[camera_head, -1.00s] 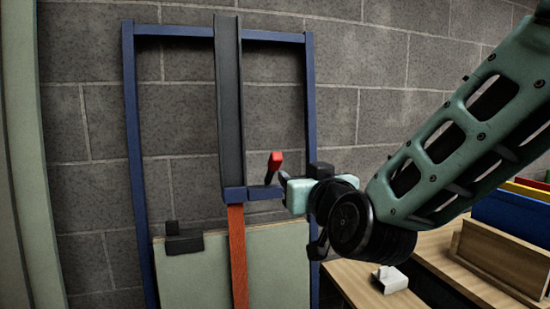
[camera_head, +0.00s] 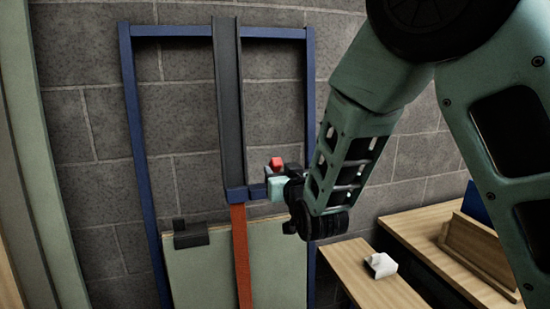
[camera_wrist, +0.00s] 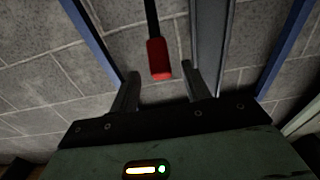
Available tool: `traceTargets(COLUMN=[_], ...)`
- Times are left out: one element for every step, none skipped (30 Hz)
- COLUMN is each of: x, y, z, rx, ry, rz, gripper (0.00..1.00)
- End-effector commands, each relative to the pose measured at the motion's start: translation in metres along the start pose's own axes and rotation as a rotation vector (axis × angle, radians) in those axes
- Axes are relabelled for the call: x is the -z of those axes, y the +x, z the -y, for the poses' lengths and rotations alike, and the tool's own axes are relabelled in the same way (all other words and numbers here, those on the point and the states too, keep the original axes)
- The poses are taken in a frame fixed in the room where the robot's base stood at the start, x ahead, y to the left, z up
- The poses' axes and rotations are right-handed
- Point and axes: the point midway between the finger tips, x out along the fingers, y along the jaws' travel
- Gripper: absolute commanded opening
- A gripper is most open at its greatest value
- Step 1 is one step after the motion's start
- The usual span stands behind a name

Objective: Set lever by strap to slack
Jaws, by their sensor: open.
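The lever has a red handle (camera_head: 276,163) on a dark rod. It sits beside the blue bracket (camera_head: 246,192) on the dark vertical channel, above the orange strap (camera_head: 241,255). In the wrist view the red handle (camera_wrist: 159,59) lies ahead of and between the fingertips, with its dark rod running up out of frame. My gripper (camera_wrist: 160,78) is open, with nothing seen clamped between its fingers. In the head view my gripper (camera_head: 268,181) is right by the lever, and it hides the lever's lower part. Whether a finger touches the handle I cannot tell.
A blue frame (camera_head: 128,130) stands against the grey block wall, with a pale green panel (camera_head: 205,270) low inside it. A black block (camera_head: 190,234) sits on the panel's top edge. A wooden bench (camera_head: 370,285) at lower right carries a small white object (camera_head: 381,264).

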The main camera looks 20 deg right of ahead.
Motion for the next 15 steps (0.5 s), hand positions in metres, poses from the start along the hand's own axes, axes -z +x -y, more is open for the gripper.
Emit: traceTargets(x=[0.002, 0.002, 0.002, 0.001, 0.002, 0.002, 0.001, 0.001, 0.001, 0.001, 0.001, 0.001, 0.0, 0.0, 0.0], y=[0.011, 0.016, 0.023, 0.027, 0.032, 0.037, 0.04, 0.043, 0.046, 0.048, 0.049, 0.051, 0.052, 0.052, 0.053], z=[0.0, 0.0, 0.0, 0.0, 0.0, 0.0, 0.0, 0.0, 0.0, 0.0, 0.0, 0.0, 0.0, 0.0, 0.0], rx=[0.0, 0.0, 0.0, 0.0, -0.001, -0.001, -0.001, -0.001, 0.0, 0.0, 0.0, 0.0, 0.0, 0.001, 0.001], ry=[-0.002, -0.003, -0.003, -0.003, -0.002, -0.001, -0.001, -0.001, -0.001, -0.001, -0.001, -0.001, -0.001, -0.001, -0.001], rz=[0.001, 0.001, 0.0, 0.0, 0.001, 0.001, 0.001, 0.0, 0.0, 0.0, 0.0, 0.0, 0.001, 0.001, 0.001], gripper=[0.47, 0.47, 0.47, 0.47, 0.47, 0.47, 0.47, 0.47, 0.47, 0.47, 0.47, 0.47, 0.47, 0.47, 0.47])
